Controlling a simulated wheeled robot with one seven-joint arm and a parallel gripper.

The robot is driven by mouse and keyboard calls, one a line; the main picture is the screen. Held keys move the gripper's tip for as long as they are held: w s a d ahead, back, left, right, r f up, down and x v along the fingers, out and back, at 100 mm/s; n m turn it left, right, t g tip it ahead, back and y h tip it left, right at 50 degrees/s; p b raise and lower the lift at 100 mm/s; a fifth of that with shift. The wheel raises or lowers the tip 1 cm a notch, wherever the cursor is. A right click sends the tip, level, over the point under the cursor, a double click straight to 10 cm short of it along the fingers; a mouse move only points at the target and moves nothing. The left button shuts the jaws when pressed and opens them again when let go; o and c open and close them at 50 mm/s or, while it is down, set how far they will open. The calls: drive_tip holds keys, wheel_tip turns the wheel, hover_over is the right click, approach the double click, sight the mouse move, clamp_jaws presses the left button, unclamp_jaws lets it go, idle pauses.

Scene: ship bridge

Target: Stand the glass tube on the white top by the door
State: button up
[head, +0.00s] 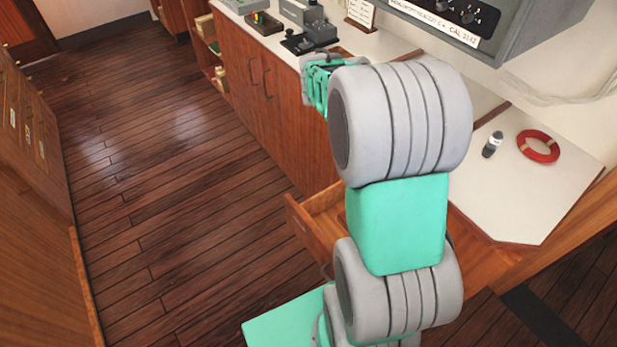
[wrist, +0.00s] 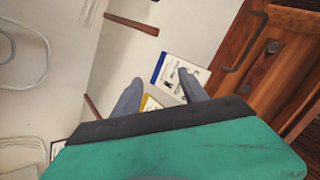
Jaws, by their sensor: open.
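I make out no glass tube for certain in either view. A white counter top (head: 345,45) runs along the cabinets, with a further white section (head: 530,195) at the right. A doorway edge shows at the far upper left of the head view; which white top is meant, I cannot tell. My gripper (head: 316,88) is by the counter's front edge, partly hidden by my arm. In the wrist view my gripper (wrist: 160,76) has its fingers apart. A blue-and-white card (wrist: 180,75) and a yellow-edged card (wrist: 151,103) show beyond and between the fingers.
A small dark-and-grey cylinder (head: 492,145) and a red ring (head: 539,146) are on the right white section. A wooden drawer (head: 310,215) stands open beside my arm. Grey devices (head: 308,22) crowd the far counter. A grey console (head: 490,30) overhangs it. Floor at left is clear.

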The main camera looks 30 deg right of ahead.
drive_tip(key=w+a+m+t+y, duration=0.1)
drive_tip(key=a+m+t+y, duration=0.25)
drive_tip(key=a, duration=1.25)
drive_tip(key=s+a+f+m+y, duration=0.1)
drive_tip(key=s+a, duration=0.3)
drive_tip(key=a, duration=0.5)
drive_tip(key=s+a+f+m+y, duration=0.1)
drive_tip(key=s+a+m+y, duration=0.2)
drive_tip(key=a, duration=0.6)
drive_tip(key=shift+s+a+m+y, duration=0.4)
drive_tip(key=shift+s+y, duration=0.1)
drive_tip(key=shift+y, duration=0.35)
